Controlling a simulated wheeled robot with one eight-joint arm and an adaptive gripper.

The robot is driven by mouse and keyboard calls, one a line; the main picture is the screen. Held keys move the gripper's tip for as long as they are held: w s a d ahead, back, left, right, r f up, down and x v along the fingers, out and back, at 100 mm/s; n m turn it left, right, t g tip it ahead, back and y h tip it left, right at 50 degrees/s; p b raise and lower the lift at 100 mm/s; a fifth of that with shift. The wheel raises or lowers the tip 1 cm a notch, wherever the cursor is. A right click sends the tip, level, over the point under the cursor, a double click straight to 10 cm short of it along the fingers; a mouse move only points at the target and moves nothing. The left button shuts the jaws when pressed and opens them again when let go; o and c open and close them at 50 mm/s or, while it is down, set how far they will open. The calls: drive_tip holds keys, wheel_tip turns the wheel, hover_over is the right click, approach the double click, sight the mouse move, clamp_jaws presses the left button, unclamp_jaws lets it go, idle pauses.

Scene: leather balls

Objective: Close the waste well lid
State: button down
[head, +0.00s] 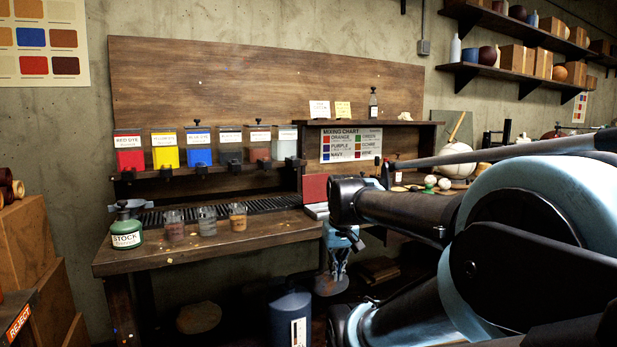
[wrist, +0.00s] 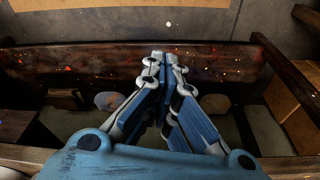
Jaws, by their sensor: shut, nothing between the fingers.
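No part is labelled as the waste well lid. An upright red panel (head: 314,188) stands at the right end of the dye bench, above a pale grey edge (head: 316,210); it may be the raised lid, but I cannot tell for sure. My arm partly covers that area. My gripper (head: 338,278) hangs fingers down beside the bench's right end, in front of and below the red panel, apart from it. In the wrist view my gripper (wrist: 165,57) is shut and empty, its fingertips together over a dark wooden edge (wrist: 70,55). The red panel is not in the wrist view.
The bench (head: 200,245) holds a green stock jar (head: 127,232), several glasses (head: 238,217) and a dark slotted grate (head: 225,208). Dye containers (head: 198,147) line the rack behind. A blue bin (head: 290,318) and stools (head: 198,317) stand below.

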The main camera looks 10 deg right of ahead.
drive_tip(key=w+r+n, duration=0.1)
drive_tip(key=w+r, duration=0.7)
drive_tip(key=w, duration=0.5)
drive_tip(key=w+r+n, duration=0.1)
drive_tip(key=w+r, duration=0.7)
drive_tip(key=w, duration=0.4)
drive_tip(key=w+r, duration=0.9)
drive_tip(key=w, duration=0.4)
drive_tip(key=w+r+n+y, duration=0.1)
drive_tip(key=w+r, duration=0.1)
drive_tip(key=w, duration=1.1)
wheel_tip(320, 180, down, 10)
drive_tip(key=s, duration=0.1)
drive_tip(key=shift+a+r+t, duration=0.15)
drive_tip(key=shift+a+t, duration=0.1)
drive_tip(key=shift+t, duration=0.15)
drive_tip(key=shift+s, duration=0.1)
drive_tip(key=shift+s+a, duration=0.1)
